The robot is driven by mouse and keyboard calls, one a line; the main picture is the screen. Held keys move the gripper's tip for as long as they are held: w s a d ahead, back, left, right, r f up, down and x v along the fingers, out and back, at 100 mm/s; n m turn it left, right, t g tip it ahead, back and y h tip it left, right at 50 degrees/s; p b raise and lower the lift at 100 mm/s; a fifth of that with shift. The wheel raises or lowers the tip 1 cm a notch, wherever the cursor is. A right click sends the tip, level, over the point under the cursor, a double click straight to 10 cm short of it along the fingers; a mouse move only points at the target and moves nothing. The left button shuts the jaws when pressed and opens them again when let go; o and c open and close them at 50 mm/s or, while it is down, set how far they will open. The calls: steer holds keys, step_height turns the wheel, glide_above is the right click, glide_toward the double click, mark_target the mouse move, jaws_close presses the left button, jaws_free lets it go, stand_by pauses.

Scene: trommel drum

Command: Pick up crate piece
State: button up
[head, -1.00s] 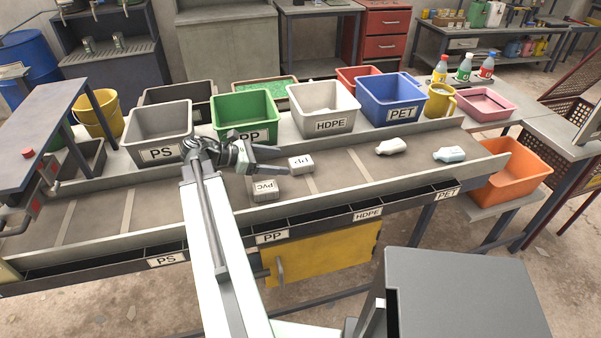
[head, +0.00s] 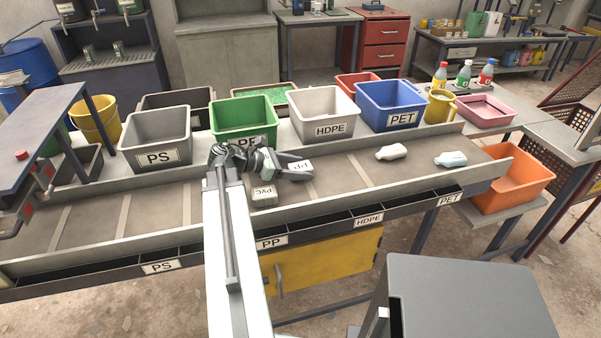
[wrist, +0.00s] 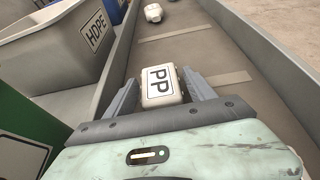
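A pale block labelled PP (head: 301,168) lies on the grey conveyor belt, and it also shows in the wrist view (wrist: 160,84). My gripper (head: 298,167) is low at the belt and reaches around this block. In the wrist view my gripper's two fingers (wrist: 161,88) stand apart, one on each side of the block, with narrow gaps beside it. A second pale block labelled PVC (head: 264,195) lies on the belt just nearer and left of the PP block. No piece is marked as a crate piece.
Labelled bins stand behind the belt: grey PS (head: 158,140), green PP (head: 243,118), white HDPE (head: 323,112) and blue PET (head: 392,104). Two pale bottles (head: 391,153) (head: 451,159) lie farther right on the belt. Low rails edge the belt.

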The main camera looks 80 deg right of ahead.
mark_target(298, 167)
steer(key=c, duration=1)
steer(key=shift+o, duration=0.2)
steer(key=shift+r, duration=0.1)
step_height(298, 167, up, 10)
steer(key=p, duration=1)
